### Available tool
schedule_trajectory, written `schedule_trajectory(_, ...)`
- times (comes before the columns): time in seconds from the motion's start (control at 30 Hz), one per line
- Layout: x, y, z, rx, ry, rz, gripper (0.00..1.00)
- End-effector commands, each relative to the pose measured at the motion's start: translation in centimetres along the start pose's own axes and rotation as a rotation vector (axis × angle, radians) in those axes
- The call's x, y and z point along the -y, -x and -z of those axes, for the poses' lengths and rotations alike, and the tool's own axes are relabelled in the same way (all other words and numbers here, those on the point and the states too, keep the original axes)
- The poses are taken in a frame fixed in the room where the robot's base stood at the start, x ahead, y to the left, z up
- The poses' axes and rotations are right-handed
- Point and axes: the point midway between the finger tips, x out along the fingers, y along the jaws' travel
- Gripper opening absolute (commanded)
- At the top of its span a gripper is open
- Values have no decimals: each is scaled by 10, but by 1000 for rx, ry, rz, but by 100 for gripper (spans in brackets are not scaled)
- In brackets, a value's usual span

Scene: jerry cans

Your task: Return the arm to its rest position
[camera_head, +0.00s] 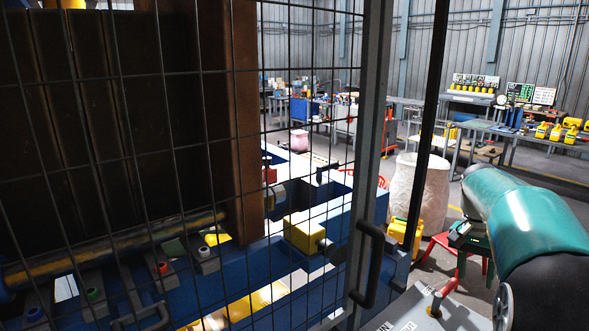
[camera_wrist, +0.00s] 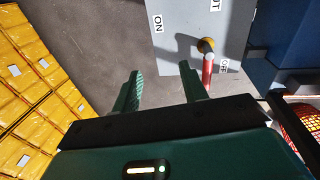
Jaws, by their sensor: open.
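My gripper (camera_wrist: 163,80) shows in the wrist view with its two green fingers apart and nothing between them. The fingers look apart from the lever. The fingertips are not clearly seen there.
A wire mesh guard with a dark post and handle (camera_head: 368,262) closes off the blue machine (camera_head: 240,275) on the left. A yellow jerry can (camera_head: 404,233) and a pale sack-like container (camera_head: 421,188) stand behind the panel. Yellow blocks (camera_wrist: 30,70) fill the wrist view's left.

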Motion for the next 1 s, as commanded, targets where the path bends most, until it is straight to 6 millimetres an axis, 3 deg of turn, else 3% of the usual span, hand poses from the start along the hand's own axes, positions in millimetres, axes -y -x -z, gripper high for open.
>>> schedule_trajectory(0.37, 12, 31, -71, -95, 169, 98, 43)
schedule_trajectory(0.67, 13, 45, -178, -242, 411, 219, 43)
schedule_trajectory(1.0, 1, 17, -291, -431, 681, 331, 43)
